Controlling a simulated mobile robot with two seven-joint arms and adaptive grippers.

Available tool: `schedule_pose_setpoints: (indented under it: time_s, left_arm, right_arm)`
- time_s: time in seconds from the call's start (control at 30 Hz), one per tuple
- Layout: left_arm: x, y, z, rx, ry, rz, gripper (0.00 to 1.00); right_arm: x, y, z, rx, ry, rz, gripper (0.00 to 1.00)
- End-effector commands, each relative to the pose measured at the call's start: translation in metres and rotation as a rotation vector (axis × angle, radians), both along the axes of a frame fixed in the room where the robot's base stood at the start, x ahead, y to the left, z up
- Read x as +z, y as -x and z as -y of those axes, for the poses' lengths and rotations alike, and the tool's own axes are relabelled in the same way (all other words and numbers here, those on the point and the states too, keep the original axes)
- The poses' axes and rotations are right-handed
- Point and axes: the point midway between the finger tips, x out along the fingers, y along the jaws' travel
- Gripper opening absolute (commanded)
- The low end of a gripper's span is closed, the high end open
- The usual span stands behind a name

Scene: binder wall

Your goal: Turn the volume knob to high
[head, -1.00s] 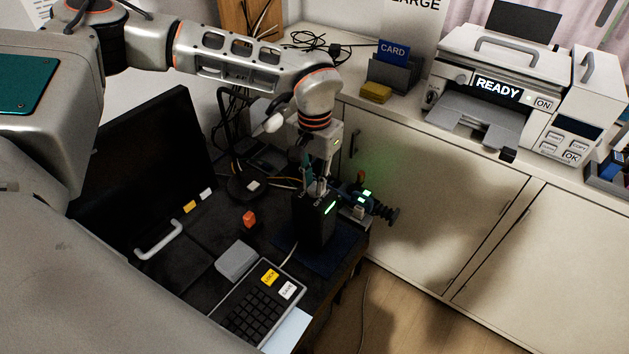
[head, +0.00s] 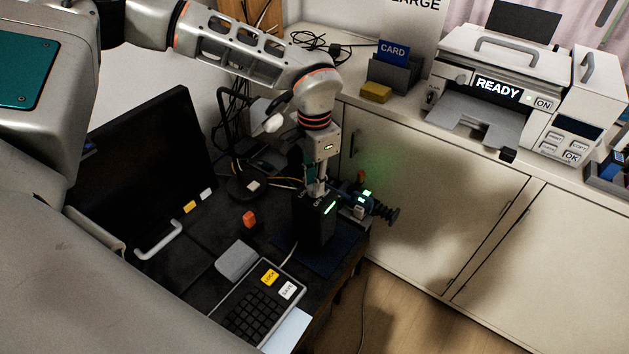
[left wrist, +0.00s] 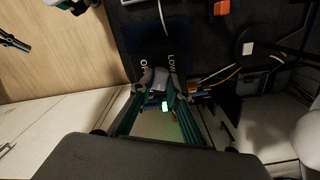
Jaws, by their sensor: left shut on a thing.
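The black box (head: 310,228) with a green lit strip stands upright on a dark blue mat (head: 318,262) at the desk's right end. My left gripper (head: 317,188) points down onto the top of this box. In the left wrist view my left gripper (left wrist: 160,88) is shut on a small grey knob (left wrist: 160,78) on the box's top face (left wrist: 155,45). White letters reading LOW and part of OFF show beside the knob. The fingers cover most of the knob, and its pointer and any HIGH mark are hidden. My right gripper is not in view.
A lamp (head: 243,185), cables and a device with green lights (head: 366,194) stand close around the box. Cabinets and a printer (head: 505,95) are at right.

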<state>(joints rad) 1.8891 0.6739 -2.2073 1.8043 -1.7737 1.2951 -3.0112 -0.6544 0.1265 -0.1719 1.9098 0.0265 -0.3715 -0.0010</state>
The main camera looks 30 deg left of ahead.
Motion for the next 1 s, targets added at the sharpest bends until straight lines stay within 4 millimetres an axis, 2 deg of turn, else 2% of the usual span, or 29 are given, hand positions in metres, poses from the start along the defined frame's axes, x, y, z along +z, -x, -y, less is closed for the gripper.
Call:
schedule_pose_setpoints:
  time_s: [0.2,0.23,0.3,0.83,1.0]
  left_arm:
    - [0.0012,-0.0011,0.0003,0.001,0.001,0.003,0.00]
    - [0.0013,-0.0011,0.0003,0.001,0.001,0.003,0.21]
    - [0.0012,-0.0012,0.0002,0.001,0.001,0.003,0.33]
    - [-0.0002,0.0000,-0.0001,0.010,0.000,0.000,0.33]
    - [-0.0013,0.0007,0.0000,0.087,0.002,-0.002,0.33]
  right_arm:
    - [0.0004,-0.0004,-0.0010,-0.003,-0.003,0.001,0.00]
    - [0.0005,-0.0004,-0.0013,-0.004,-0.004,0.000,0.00]
    - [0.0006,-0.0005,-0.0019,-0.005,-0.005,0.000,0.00]
    - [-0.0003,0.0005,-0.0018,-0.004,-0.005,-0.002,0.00]
    - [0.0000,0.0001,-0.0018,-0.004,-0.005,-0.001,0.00]
